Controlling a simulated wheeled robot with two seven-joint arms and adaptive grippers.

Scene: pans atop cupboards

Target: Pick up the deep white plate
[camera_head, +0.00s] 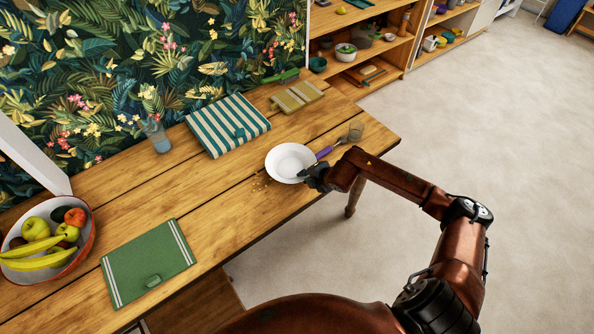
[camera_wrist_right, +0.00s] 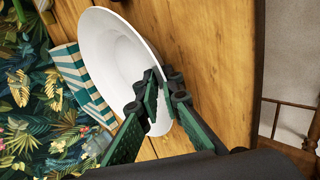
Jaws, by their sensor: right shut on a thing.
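The deep white plate (camera_head: 288,160) is at the right part of the wooden table in the head view. My right gripper (camera_head: 318,178) is at the plate's right edge, its arm coming in from the right. In the right wrist view the plate (camera_wrist_right: 112,55) looks tilted, and my right gripper (camera_wrist_right: 160,97) is shut on its rim, one finger inside and one outside. I cannot tell whether the plate is clear of the table. My left gripper is not in view.
A fruit bowl (camera_head: 84,242) and green mat (camera_head: 148,262) are at left. Bare wood lies between.

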